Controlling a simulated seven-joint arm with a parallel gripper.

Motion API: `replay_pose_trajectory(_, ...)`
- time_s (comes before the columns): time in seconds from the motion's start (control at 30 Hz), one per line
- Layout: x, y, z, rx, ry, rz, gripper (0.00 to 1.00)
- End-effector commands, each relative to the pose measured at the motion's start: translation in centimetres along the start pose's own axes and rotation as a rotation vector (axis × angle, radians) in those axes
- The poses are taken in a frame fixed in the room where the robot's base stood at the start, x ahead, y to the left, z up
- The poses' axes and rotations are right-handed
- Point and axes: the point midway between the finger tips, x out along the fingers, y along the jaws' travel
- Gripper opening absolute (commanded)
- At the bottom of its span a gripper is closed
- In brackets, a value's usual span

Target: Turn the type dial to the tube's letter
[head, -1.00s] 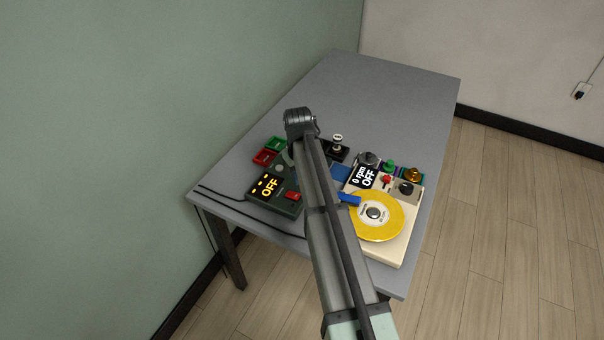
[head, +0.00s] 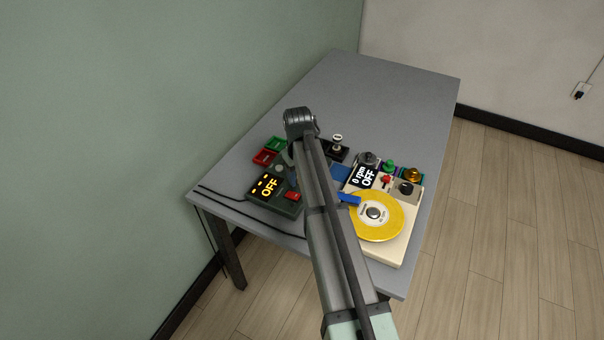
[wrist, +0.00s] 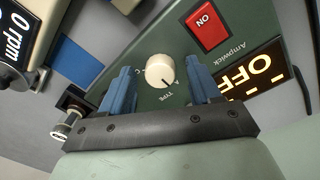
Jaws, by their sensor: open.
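My gripper (wrist: 160,85) is open in the wrist view, with one blue finger on each side of the knob and gaps visible between. A tube with a letter cannot be made out.
Red (head: 264,157) and green (head: 275,143) trays lie behind the device. The far table (head: 385,95) is clear.

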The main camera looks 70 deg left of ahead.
Motion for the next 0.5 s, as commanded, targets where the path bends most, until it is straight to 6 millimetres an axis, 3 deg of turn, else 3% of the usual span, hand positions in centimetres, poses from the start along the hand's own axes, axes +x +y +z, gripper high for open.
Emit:
replay_pose_trajectory(0.17, -1.4, 0.0, 0.0, 0.0, 0.001, 0.0, 0.62)
replay_pose_trajectory(0.5, -7.7, 0.0, -0.1, 0.0, 0.002, 0.001, 0.62)
